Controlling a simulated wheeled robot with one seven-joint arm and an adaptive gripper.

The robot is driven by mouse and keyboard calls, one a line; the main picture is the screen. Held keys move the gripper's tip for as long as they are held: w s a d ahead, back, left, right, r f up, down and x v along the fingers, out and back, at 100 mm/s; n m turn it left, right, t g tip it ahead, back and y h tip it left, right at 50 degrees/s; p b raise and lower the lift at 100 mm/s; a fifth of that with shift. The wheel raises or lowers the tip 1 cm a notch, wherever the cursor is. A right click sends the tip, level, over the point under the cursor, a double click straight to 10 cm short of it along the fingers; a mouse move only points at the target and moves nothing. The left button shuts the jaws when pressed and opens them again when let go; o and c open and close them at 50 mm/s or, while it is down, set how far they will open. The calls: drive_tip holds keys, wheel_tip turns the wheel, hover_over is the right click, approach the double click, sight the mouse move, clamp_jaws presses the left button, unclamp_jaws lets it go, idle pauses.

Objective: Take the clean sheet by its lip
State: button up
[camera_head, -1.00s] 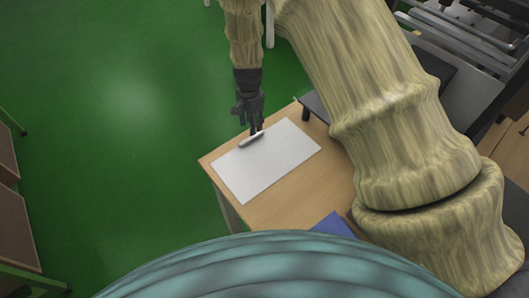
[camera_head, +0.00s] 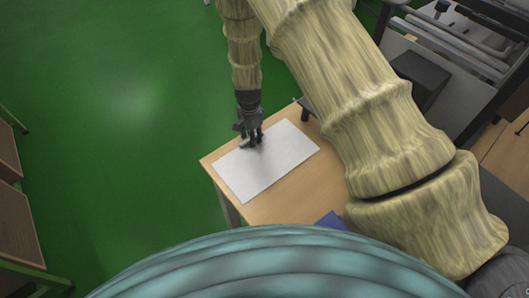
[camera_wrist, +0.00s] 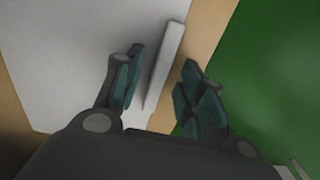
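The clean sheet (camera_head: 272,164) is a white rectangle lying flat on the wooden table; it also fills the left of the wrist view (camera_wrist: 60,50). Its lip (camera_wrist: 166,62) is a raised pale strip along one edge. My gripper (camera_wrist: 158,80) is open, with one finger on the sheet side of the lip and the other on the table-edge side. The lip stands between the fingers, and I see a gap to the right finger. In the head view my gripper (camera_head: 251,143) is over the sheet's far left edge and hides most of the lip.
The wooden table (camera_head: 290,205) has a bare strip around the sheet. A blue item (camera_head: 331,219) lies at its near edge. A dark raised object (camera_head: 306,108) stands at the far right corner. Green floor (camera_head: 110,130) is open to the left.

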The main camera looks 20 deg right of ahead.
drive_tip(key=shift+c, duration=0.4)
clamp_jaws()
drive_tip(key=shift+r, duration=0.15)
